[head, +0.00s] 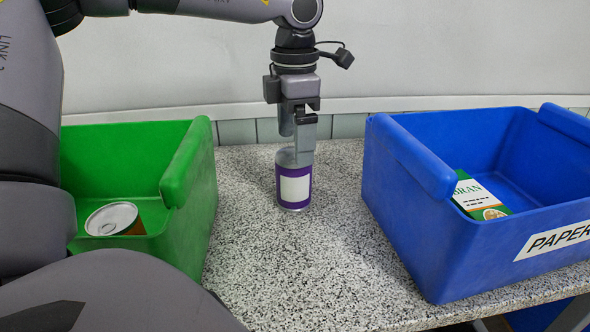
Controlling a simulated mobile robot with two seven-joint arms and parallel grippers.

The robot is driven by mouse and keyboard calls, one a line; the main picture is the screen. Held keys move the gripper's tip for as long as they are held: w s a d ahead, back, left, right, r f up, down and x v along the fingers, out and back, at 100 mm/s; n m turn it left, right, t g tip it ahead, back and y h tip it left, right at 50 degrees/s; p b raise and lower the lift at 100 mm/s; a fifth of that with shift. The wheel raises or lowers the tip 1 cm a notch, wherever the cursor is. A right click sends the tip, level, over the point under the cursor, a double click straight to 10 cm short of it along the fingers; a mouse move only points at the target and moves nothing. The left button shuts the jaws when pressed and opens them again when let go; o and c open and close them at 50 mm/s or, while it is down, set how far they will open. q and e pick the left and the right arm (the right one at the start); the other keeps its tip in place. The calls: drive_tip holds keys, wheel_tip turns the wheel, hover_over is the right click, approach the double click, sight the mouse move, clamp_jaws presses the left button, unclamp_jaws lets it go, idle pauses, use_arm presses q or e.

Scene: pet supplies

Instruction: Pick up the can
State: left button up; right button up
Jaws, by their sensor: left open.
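The can (294,188) is silver with a purple band and a white label. It stands upright on the speckled counter between the two bins. My left gripper (298,150) points straight down at the can's top from above. Its jaws are open, with one finger in front of the can's upper part and the other partly hidden behind. I cannot tell whether the fingers touch the can. My right gripper is not in view.
A green bin (190,165) on the left holds another can (112,219) lying in it. A blue bin (405,205) marked PAPER on the right holds a green and white box (478,195). The speckled counter (300,270) is clear in front of the can. A wall stands behind.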

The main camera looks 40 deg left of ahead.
sight(294, 170)
use_arm(q)
drive_tip(key=shift+s+f, duration=0.1)
drive_tip(key=shift+f, duration=3.45)
drive_tip(key=c, duration=1.1)
